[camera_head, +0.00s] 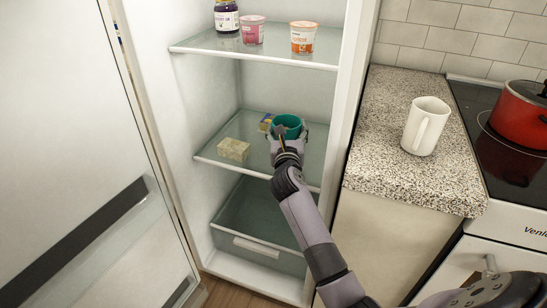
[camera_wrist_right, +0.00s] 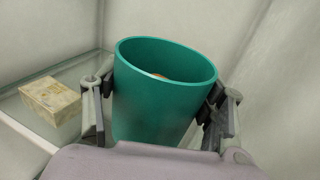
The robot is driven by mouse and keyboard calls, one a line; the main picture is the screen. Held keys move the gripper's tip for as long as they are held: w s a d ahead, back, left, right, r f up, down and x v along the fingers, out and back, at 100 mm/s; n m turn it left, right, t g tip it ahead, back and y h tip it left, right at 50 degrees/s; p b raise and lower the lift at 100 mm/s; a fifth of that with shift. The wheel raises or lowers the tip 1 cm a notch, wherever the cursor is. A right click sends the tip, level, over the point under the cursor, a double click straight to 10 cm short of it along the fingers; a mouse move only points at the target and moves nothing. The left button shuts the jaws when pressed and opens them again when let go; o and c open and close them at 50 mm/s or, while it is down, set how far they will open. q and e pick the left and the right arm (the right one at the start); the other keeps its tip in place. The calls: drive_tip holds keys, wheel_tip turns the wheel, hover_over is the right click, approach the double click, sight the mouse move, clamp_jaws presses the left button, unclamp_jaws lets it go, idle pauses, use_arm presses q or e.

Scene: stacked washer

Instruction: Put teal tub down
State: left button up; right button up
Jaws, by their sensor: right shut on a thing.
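The teal tub (camera_head: 287,121) is at the lower glass shelf (camera_head: 212,153) inside the open fridge. It also shows large in the right wrist view (camera_wrist_right: 160,100), with its open top up and slightly tilted in the picture. Something orange-brown shows inside it. My right gripper (camera_head: 288,138) is shut on the tub, with a finger on each side of it (camera_wrist_right: 160,112). The tub's base is hidden, so I cannot tell whether it touches the shelf. My left gripper is not in view.
The upper shelf (camera_head: 215,50) holds a jar and two cups. A counter with a white mug (camera_head: 426,126) is at the right.

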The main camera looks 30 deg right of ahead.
sight(293, 123)
drive_tip(key=shift+m+g+h, duration=0.5)
drive_tip(key=shift+m+h, duration=0.1)
drive_tip(key=shift+h, duration=0.2)
drive_tip(key=w+d+b, duration=0.1)
drive_tip(key=d, duration=0.1)
drive_tip(key=w+d+b, duration=0.1)
drive_tip(key=shift+w+d+r, duration=0.15)
drive_tip(key=shift+w+d, duration=0.2)
drive_tip(key=shift+d, duration=0.05)
wheel_tip(293, 123, down, 7)
drive_tip(key=b, duration=0.3)
drive_tip(key=shift+d+b, duration=0.15)
drive_tip(key=shift+b, duration=0.15)
wheel_tip(293, 123, down, 2)
drive_tip(key=shift+w+f+b, duration=0.1)
drive_tip(key=shift+f+b, duration=0.15)
drive_tip(key=shift+b, duration=0.25)
drive_tip(key=shift+f, duration=0.15)
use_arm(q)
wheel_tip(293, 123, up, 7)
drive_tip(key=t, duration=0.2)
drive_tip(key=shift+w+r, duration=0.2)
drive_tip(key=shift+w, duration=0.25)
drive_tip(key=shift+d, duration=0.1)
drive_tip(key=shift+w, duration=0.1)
use_arm(e)
drive_tip(key=o, duration=1.2)
